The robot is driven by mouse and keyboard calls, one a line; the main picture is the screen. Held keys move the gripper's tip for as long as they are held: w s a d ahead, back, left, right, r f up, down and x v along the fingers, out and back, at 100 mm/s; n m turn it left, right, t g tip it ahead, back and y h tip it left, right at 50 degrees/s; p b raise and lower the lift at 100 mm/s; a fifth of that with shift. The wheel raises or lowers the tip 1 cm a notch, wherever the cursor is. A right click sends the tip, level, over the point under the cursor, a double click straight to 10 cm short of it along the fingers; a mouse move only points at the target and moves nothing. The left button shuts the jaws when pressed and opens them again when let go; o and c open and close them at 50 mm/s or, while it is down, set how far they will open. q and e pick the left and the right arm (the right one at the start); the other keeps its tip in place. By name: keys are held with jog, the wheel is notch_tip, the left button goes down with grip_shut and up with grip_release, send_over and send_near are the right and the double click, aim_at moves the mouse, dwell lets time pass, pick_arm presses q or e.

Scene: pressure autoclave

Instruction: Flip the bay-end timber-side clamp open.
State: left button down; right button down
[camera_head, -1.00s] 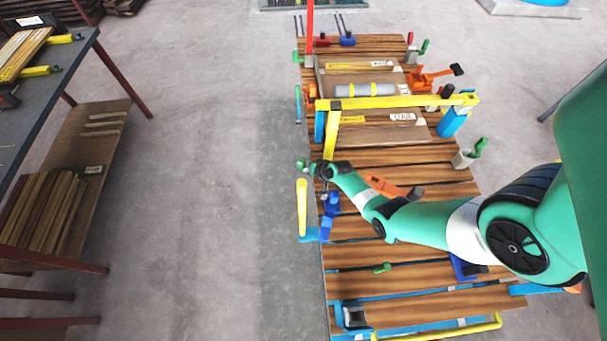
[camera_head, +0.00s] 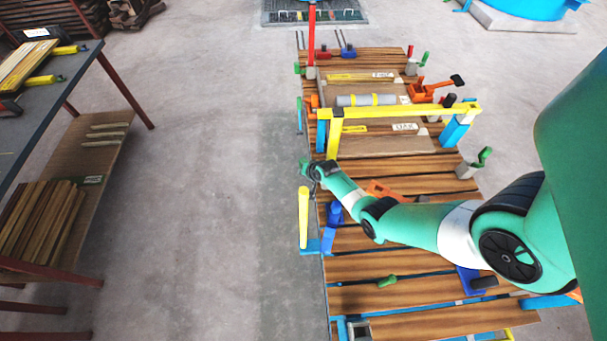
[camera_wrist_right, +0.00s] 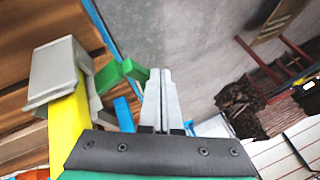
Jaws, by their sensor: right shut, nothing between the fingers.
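A timber-side clamp with a green lever (camera_head: 304,169) is at the left edge of the slatted cart, largely hidden by my right wrist. In the right wrist view its green lever (camera_wrist_right: 122,73) stands just left of my fingers, beside a grey block (camera_wrist_right: 55,72) on a yellow post. My right gripper (camera_wrist_right: 158,72) is shut and empty, its fingertips close to the lever; I cannot tell if they touch. Another green-lever clamp (camera_head: 470,165) is on the cart's right edge, and one (camera_head: 299,69) at its far left. My left gripper is out of view.
A yellow frame (camera_head: 400,112) spans the cart beyond my right arm, with a grey cylinder (camera_head: 366,100) behind it. A yellow post (camera_head: 303,217) and a blue clamp (camera_head: 331,222) stand nearer at the left edge. Free floor separates the cart from the timber rack (camera_head: 100,150).

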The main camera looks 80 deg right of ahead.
jog(key=shift+r, duration=0.1)
dwell(0.4)
jog(key=p+v, duration=0.7)
jog(key=v, duration=0.4)
jog(key=shift+s+r, duration=0.2)
